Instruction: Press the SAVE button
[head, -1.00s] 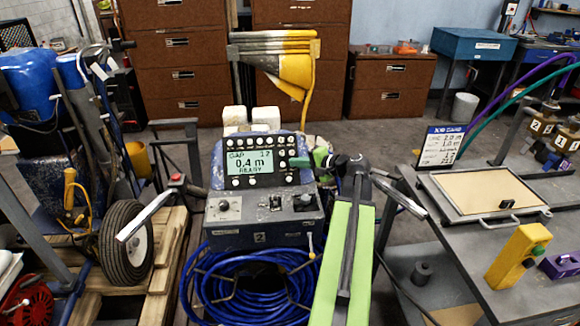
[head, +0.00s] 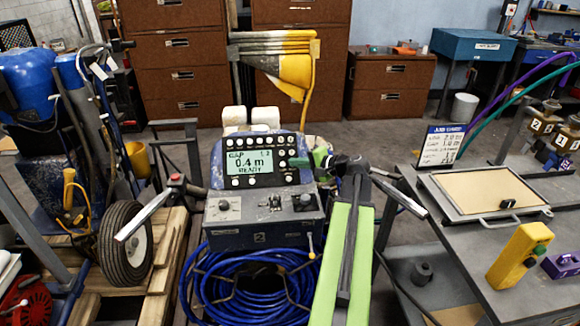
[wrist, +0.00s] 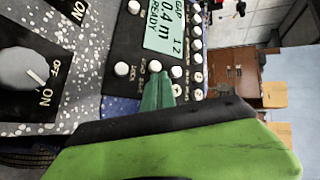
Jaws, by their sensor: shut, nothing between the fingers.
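The dark control panel (head: 262,160) of the striper carries a lit display (head: 249,163) reading "GAP 1 2, 0.4 m, READY". White round buttons line its edges. In the wrist view, turned sideways, several buttons show near my fingertips, including one white button (wrist: 155,66) just beyond them. The small labels are partly covered and I cannot tell which one says SAVE. My gripper (head: 299,162), with green fingers, is shut and empty at the panel's right side. Its tips (wrist: 157,80) are close to the buttons; contact cannot be told.
Below the panel is a box with knobs (head: 223,205) and a blue hose coil (head: 245,290). A metal bench (head: 500,230) with a yellow control box (head: 519,256) stands right. A wheeled machine (head: 126,243) stands left. Brown cabinets (head: 175,75) are behind.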

